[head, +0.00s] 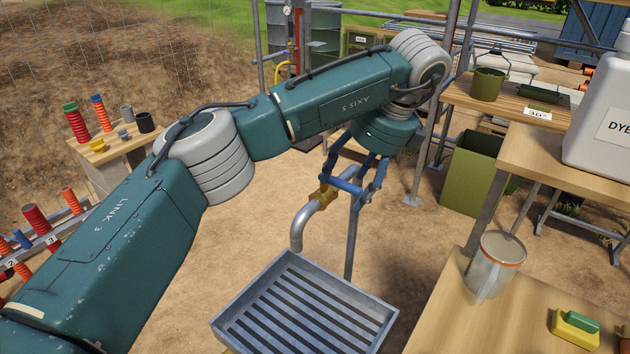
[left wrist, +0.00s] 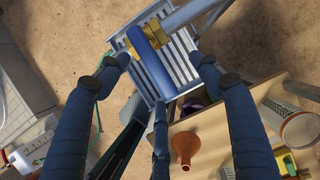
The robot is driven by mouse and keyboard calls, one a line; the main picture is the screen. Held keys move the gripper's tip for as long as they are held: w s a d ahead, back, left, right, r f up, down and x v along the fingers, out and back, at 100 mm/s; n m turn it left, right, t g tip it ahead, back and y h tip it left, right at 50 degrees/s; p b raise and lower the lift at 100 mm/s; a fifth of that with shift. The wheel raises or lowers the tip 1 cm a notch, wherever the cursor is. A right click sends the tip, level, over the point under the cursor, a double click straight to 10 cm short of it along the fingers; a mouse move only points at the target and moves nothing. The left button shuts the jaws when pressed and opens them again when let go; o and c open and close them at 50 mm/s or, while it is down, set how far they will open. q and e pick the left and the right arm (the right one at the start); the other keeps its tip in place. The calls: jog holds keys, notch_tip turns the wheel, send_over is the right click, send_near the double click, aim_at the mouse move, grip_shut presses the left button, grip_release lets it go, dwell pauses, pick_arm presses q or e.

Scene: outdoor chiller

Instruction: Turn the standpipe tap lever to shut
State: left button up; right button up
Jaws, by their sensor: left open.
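The standpipe's brass tap (head: 322,196) sits above its bent grey spout (head: 303,228), over a slatted metal tray (head: 222,322). Its blue lever (head: 345,185) shows as a thick bar, and in the left wrist view the lever (left wrist: 149,60) lies across the line of the grey pipe, above the slats. My left gripper (head: 352,182) reaches down over the tap from above. Its blue fingers are open, and in the left wrist view the lever lies between the spread fingertips (left wrist: 160,62). I cannot tell whether any finger touches it. My right gripper is not in view.
A white jug (head: 603,125) stands on a higher shelf behind. A green bin (head: 473,170) stands beyond the tap. Bare sandy ground lies around the tray.

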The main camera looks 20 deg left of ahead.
pick_arm(q)
jog(key=shift+p+v, duration=2.35)
jog(key=shift+v, duration=1.2)
jog(key=shift+s+a, duration=0.1)
jog(key=shift+f, duration=0.1)
